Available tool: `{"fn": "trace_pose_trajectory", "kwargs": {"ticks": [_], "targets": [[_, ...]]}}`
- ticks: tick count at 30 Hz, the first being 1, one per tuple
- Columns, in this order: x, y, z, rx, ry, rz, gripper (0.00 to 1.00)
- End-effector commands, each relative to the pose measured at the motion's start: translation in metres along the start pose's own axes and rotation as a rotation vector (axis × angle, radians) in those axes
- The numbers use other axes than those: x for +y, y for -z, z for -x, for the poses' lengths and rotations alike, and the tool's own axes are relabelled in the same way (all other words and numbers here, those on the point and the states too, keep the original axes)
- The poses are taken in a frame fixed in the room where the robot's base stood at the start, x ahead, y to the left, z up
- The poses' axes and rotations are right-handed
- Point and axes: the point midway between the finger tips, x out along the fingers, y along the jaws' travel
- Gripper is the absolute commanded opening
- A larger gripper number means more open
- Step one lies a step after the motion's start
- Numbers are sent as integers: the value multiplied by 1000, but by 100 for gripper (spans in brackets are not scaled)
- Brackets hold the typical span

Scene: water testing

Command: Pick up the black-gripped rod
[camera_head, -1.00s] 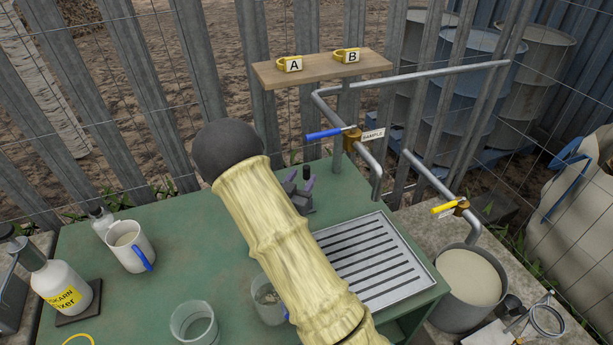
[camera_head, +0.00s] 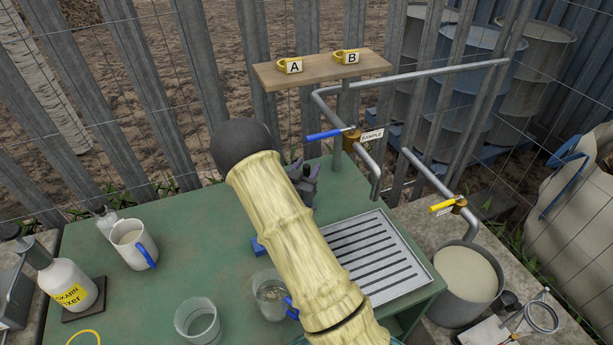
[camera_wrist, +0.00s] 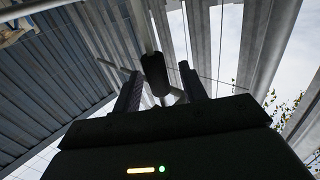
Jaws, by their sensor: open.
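My gripper (camera_head: 306,168) is open, over the back of the green table and just below the blue tap lever in the head view. Its fingers also show in the wrist view (camera_wrist: 160,88), pointing toward the fence. A dark, backlit, elongated shape (camera_wrist: 154,72) stands between them there; I cannot tell whether it is a grip or part of the tap, nor whether it touches a finger. In the head view, a small black cylinder (camera_head: 508,301) lies at the lower right beside thin metal pieces. I cannot tell for sure whether it belongs to the black-gripped rod.
The blue-levered sample tap (camera_head: 324,134) and pipe stand close to my gripper. A slatted metal tray (camera_head: 420,264) lies right of my arm. A white mug (camera_head: 128,247), glass beakers (camera_head: 198,322) and a white bottle (camera_head: 66,285) stand on the table. A grey bucket (camera_head: 465,290) is at right.

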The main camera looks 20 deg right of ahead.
Motion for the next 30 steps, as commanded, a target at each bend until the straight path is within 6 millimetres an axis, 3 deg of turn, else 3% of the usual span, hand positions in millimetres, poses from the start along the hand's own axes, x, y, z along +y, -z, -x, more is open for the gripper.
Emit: {"fn": "trace_pose_trajectory", "kwargs": {"ticks": [6, 12, 13, 23, 30], "targets": [[0, 0, 0, 0, 0, 0, 42], [0, 0, 0, 0, 0, 0, 3], [0, 0, 0, 0, 0, 0, 0], [0, 2, 0, 0, 0, -1, 0], [1, 24, -1, 2, -2, -4, 0]]}}
